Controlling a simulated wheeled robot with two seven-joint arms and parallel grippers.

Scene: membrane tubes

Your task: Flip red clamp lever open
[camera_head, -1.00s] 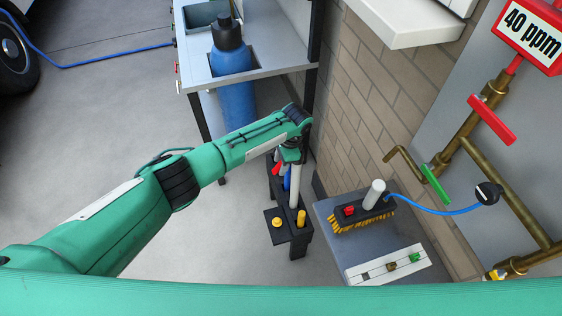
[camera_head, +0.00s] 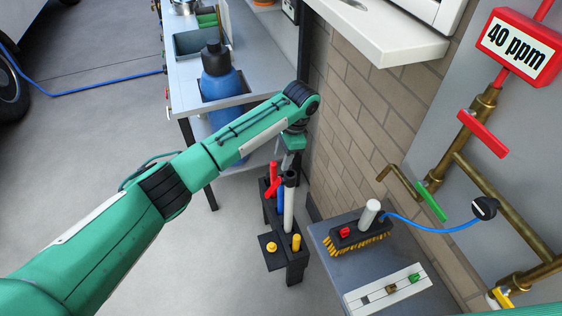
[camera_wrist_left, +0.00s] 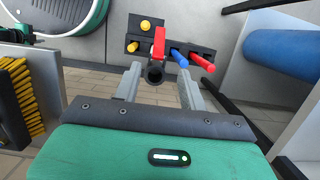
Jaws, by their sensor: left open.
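The red clamp lever (camera_wrist_left: 159,42) stands beside a dark round tube top (camera_wrist_left: 155,72) in the left wrist view. In the head view the lever (camera_head: 271,188) leans left of the upright white tube (camera_head: 289,208). The tube stands in a black rack (camera_head: 296,255). My left gripper (camera_wrist_left: 160,84) is open, one finger on each side of the tube top. In the head view the left gripper (camera_head: 288,160) hangs just above the tube, partly hidden by its wrist. I cannot tell whether the fingers touch anything. My right gripper is not in view.
The rack also holds a red tube (camera_wrist_left: 203,63), a blue tube (camera_wrist_left: 179,57) and yellow ones (camera_head: 296,242). A brush (camera_head: 358,235) and a white block (camera_head: 388,289) lie on a grey table to the right. A brick wall (camera_head: 350,150) rises behind. A blue bottle (camera_head: 220,82) stands at the back.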

